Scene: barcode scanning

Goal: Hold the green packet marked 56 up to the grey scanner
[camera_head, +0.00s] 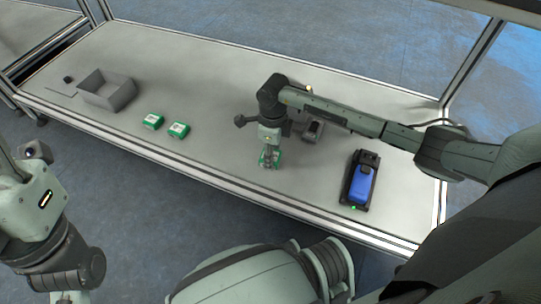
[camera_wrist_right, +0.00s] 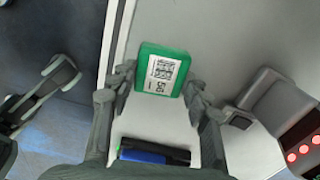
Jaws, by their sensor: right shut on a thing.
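The green packet marked 56 (camera_wrist_right: 160,72) sits between the fingertips of my right gripper (camera_wrist_right: 157,84), which is shut on it. Its white label with a code and the number shows to the wrist camera. In the head view the right gripper (camera_head: 269,152) points down at the table, and the packet (camera_head: 265,159) shows partly behind the fingers, low over or on the tabletop. The grey scanner (camera_head: 312,131) stands just right of the gripper; it also shows in the right wrist view (camera_wrist_right: 268,98). My left arm is at the lower left; its jaws are not clear.
Two more green packets (camera_head: 153,121) (camera_head: 179,130) lie left of the gripper on the table (camera_head: 220,80). A grey open box (camera_head: 106,92) stands farther left. A blue device on a black base (camera_head: 361,186) is at the right. The table's back middle is clear.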

